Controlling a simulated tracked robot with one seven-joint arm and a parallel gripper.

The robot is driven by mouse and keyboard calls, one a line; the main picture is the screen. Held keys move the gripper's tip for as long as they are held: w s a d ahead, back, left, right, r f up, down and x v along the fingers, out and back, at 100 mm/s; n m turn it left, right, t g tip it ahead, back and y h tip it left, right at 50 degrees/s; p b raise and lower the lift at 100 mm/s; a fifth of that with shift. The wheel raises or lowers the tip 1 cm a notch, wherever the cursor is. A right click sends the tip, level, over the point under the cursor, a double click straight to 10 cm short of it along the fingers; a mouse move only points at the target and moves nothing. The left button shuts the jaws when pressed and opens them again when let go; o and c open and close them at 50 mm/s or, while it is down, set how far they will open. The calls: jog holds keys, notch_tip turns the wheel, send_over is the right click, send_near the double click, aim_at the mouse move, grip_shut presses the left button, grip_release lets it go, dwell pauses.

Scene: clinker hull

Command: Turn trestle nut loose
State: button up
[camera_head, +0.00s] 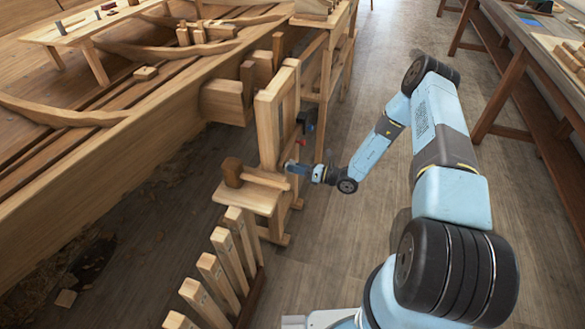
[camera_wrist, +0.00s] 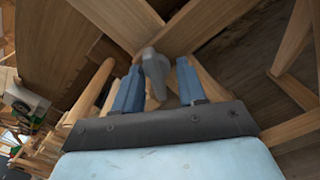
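The wooden trestle (camera_head: 268,130) stands beside the hull, and its crossing timbers also fill the upper wrist view (camera_wrist: 203,22). In the wrist view a grey nut (camera_wrist: 153,66) with a narrow stem sticks out from where the timbers cross. My gripper (camera_wrist: 157,80) points at it with two blue fingers apart, one on each side of the nut. A gap shows between the nut and the right finger; whether the left finger touches it I cannot tell. In the head view my gripper (camera_head: 290,166) is at the trestle's right side, and the nut is hidden there.
The clinker hull (camera_head: 120,165) takes up the left. A rack of wooden pieces (camera_head: 222,262) stands in front of the trestle. A long workbench (camera_head: 510,65) runs along the right. Bare plank floor (camera_head: 350,95) lies between bench and trestle.

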jog(key=v, duration=1.4)
jog(key=shift+a+r, duration=0.1)
jog(key=s+r+n+g+h, duration=0.25)
jog(key=r+n, duration=0.35)
jog(key=r, duration=0.5)
jog(key=s+r+n+g+h, duration=0.25)
jog(key=r+n, duration=0.35)
jog(key=r, duration=0.5)
jog(key=s+r+n+g+h, duration=0.2)
jog(key=r+n+g+h, duration=0.3)
jog(key=r, duration=0.6)
jog(key=s+d+r+n+t+h, duration=0.3)
jog(key=s+r+n+t, duration=0.1)
jog(key=s+r, duration=0.7)
jog(key=s+d+r+n+t+h, duration=0.3)
jog(key=s+r+n, duration=0.4)
jog(key=s+r, duration=0.4)
jog(key=shift+s+d+r+n+t+h, duration=0.3)
jog(key=shift+s+t+h, duration=0.2)
jog(key=shift+t, duration=0.7)
